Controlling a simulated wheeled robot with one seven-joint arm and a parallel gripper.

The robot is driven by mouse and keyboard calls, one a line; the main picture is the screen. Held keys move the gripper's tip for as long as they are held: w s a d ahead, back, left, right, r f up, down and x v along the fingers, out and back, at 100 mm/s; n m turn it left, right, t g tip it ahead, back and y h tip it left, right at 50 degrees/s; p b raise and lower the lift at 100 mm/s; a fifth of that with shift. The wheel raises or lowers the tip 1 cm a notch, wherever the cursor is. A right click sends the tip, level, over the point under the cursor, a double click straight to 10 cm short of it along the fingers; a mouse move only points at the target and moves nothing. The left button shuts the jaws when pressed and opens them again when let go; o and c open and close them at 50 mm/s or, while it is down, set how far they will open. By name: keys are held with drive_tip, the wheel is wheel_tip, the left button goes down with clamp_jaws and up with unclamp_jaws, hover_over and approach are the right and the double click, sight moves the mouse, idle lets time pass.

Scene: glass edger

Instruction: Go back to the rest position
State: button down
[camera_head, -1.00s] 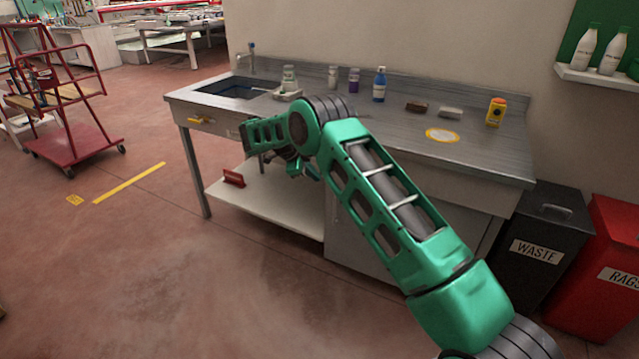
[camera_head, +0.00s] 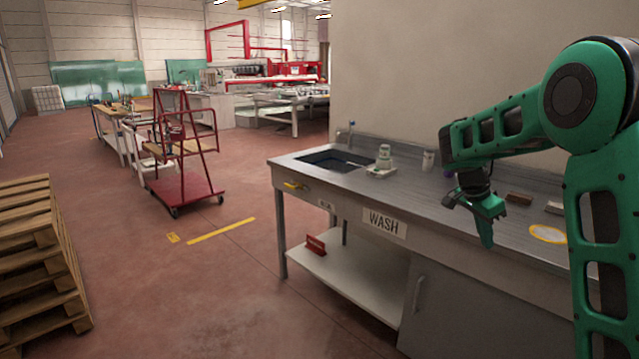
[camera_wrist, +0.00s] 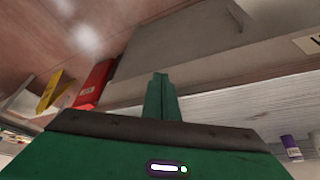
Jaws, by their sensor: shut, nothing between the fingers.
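My gripper (camera_head: 487,238) hangs in front of the wash bench, its fingers pointing down, with the arm folded high at the right of the head view. Its fingers are together and hold nothing. In the wrist view the closed fingers (camera_wrist: 161,97) stick up in the middle, with nothing between them. The wash bench (camera_head: 290,168) has a sink (camera_head: 335,160) at its left end and a WASH label on its front. The gripper looks clear of the bench front; how far is hard to tell.
A red cart (camera_head: 185,188) and stacked pallets (camera_head: 38,262) stand left. Open floor lies between them and the bench. A purple bottle (camera_wrist: 291,147) shows in the wrist view.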

drive_tip(key=s+d+r+n+g+y, duration=0.1)
drive_tip(key=s+d+r+n, duration=0.1)
drive_tip(key=s, duration=0.9)
drive_tip(key=s+d+r+n+y, duration=0.1)
drive_tip(key=s+n, duration=0.1)
drive_tip(key=s, duration=1)
drive_tip(key=s+a+f+n+y, duration=0.1)
drive_tip(key=s+a+f+n, duration=0.1)
drive_tip(key=s, duration=0.7)
drive_tip(key=s+a+f+n+y, duration=0.2)
drive_tip(key=s+a+n, duration=0.1)
drive_tip(key=s, duration=0.7)
drive_tip(key=shift+a, duration=0.55)
drive_tip(key=shift+s, duration=0.1)
